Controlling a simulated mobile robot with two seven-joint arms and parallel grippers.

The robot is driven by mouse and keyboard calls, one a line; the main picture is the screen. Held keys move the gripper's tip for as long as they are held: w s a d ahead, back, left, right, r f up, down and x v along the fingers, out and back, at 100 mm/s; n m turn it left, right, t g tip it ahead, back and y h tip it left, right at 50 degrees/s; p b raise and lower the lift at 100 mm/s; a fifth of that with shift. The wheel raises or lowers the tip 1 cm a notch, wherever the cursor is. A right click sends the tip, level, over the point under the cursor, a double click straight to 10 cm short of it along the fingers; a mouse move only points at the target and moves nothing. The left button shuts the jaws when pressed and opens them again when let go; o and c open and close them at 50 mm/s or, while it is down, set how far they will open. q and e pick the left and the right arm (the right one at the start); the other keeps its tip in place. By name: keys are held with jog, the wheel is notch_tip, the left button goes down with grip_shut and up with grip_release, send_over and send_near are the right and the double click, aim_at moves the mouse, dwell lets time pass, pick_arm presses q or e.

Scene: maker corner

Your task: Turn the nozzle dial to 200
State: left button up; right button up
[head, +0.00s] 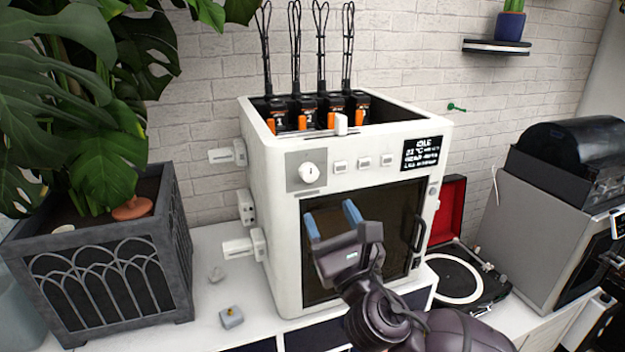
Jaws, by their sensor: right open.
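The white 3D printer (276,250) stands on the white cabinet. Its round white nozzle dial (312,173) sits on a grey square plate at the upper left of the front, with a dark mark near its top. The display (421,154) at the upper right reads IDLE; its smaller lines are hard to read. My right gripper (332,218) is open and empty, its blue fingers pointing up in front of the dark door. It is below and a little right of the dial, apart from it in the picture. My left gripper is not in view.
Three small buttons (364,162) sit right of the dial, and a black door handle (419,233) is at the door's right. A planter (105,270) stands left, a turntable (462,275) right. A small grey item (231,316) lies on the cabinet top.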

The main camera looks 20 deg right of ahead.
aim_at(311, 175)
jog(key=x, duration=0.8)
jog(key=shift+w+r, duration=0.1)
jog(key=shift+w, duration=0.15)
jog(key=shift+p, duration=0.3)
jog(key=c, duration=0.9)
